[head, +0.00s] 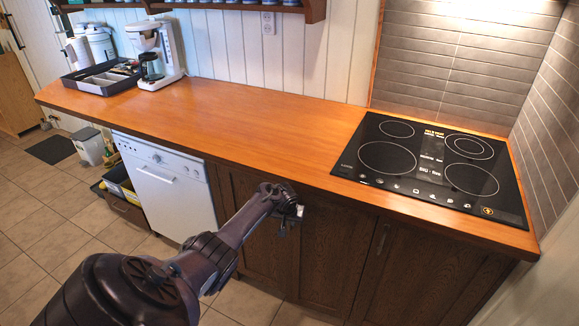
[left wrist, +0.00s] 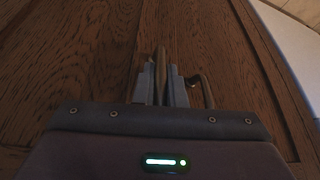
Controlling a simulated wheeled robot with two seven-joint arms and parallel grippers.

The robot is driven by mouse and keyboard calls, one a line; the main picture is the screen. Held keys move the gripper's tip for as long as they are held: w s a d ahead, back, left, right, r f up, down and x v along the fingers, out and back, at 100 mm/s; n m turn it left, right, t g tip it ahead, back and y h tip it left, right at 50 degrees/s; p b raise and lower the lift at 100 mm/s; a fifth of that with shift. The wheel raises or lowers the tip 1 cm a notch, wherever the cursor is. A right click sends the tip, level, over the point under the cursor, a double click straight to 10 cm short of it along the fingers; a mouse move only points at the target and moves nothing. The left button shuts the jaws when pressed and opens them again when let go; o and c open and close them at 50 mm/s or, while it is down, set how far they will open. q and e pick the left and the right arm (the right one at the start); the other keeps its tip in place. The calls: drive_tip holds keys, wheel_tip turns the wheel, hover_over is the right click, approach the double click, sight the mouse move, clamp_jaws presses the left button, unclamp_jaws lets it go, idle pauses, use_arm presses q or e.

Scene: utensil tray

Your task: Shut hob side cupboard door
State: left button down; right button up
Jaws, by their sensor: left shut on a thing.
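Dark brown wooden cupboard doors line the front below the worktop. In the head view, one door (head: 330,255) is just right of my left gripper (head: 291,212), and another (head: 240,238) is on its left, partly behind my arm. In the left wrist view, my left gripper (left wrist: 161,92) is shut on a slim upright door handle (left wrist: 161,62). A second handle (left wrist: 207,92) stands just right of the fingers, not held. The doors look about flush with the front; any small gap is hard to tell. My right gripper is not in view.
A black hob (head: 435,165) is set in the orange worktop (head: 250,80). Another dark door (head: 430,270) with its own handle (head: 382,238) is below the hob. A white dishwasher (head: 168,190) is to the left. Tiled floor (head: 45,220) is open at the left.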

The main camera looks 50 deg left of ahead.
use_arm(q)
drive_tip(key=c, duration=1.5)
unclamp_jaws()
drive_tip(key=shift+s+d+r+p, duration=0.2)
drive_tip(key=shift+r+p, duration=0.2)
drive_tip(key=shift+r, duration=0.2)
drive_tip(key=p+v, duration=0.2)
drive_tip(key=v, duration=0.4)
drive_tip(key=shift+r, duration=0.25)
drive_tip(key=shift+s+f, duration=0.15)
